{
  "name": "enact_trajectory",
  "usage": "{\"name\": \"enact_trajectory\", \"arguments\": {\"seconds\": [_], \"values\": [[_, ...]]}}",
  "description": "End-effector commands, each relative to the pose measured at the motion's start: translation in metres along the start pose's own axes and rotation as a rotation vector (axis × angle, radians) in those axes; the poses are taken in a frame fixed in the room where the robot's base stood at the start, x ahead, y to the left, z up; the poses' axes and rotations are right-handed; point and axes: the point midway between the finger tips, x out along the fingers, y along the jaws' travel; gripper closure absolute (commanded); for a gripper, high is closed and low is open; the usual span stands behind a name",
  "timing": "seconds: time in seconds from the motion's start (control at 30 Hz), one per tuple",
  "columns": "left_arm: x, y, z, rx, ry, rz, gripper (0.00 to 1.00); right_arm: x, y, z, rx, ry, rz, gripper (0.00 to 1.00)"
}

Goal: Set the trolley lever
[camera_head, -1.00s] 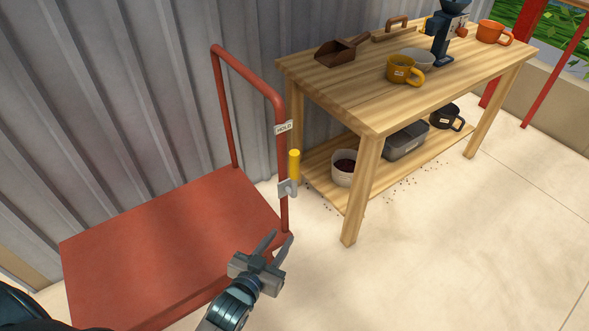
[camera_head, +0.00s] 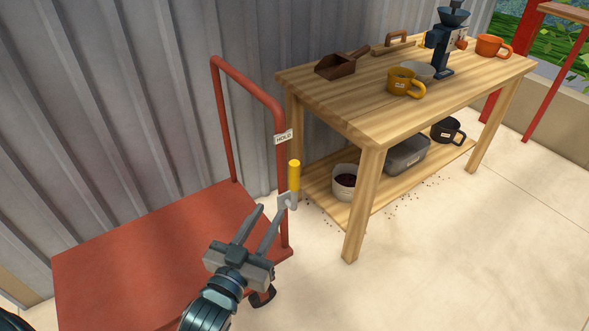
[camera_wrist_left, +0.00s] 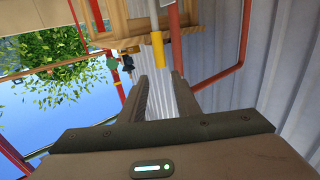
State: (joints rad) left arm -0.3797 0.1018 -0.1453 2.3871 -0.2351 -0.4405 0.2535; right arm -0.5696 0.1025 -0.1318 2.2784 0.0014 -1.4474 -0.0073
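The trolley is a red flat deck (camera_head: 150,265) with a red tube handle (camera_head: 250,82) at its right end. Its lever has an upright yellow grip (camera_head: 294,175) on a grey bracket (camera_head: 287,201), fixed to the handle's near post. A small "HOLD" tag (camera_head: 283,137) is on the post above. My left gripper (camera_head: 268,219) is open and empty, its fingers pointing up toward the bracket, just below and left of the yellow grip. In the left wrist view the yellow grip (camera_wrist_left: 158,50) shows beyond the fingertips (camera_wrist_left: 160,84). My right gripper is not in view.
A wooden table (camera_head: 345,105) stands right of the trolley, with a scoop (camera_head: 336,66), mugs and a grinder (camera_head: 446,45) on top, and containers on its lower shelf. A corrugated wall (camera_head: 120,110) is behind.

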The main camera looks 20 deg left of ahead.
Motion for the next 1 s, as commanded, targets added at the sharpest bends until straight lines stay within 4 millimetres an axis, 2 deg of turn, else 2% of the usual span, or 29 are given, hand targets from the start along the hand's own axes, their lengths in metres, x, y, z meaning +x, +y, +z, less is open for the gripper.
{"name": "enact_trajectory", "arguments": {"seconds": [0.27, 1.0], "values": [[0.027, 0.0, -0.002, 0.0, 0.003, 0.0, 0.71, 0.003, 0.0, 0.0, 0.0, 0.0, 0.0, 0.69], [0.147, 0.0, -0.001, 0.001, 0.001, 0.0, 0.71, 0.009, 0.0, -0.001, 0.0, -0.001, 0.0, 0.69]]}}
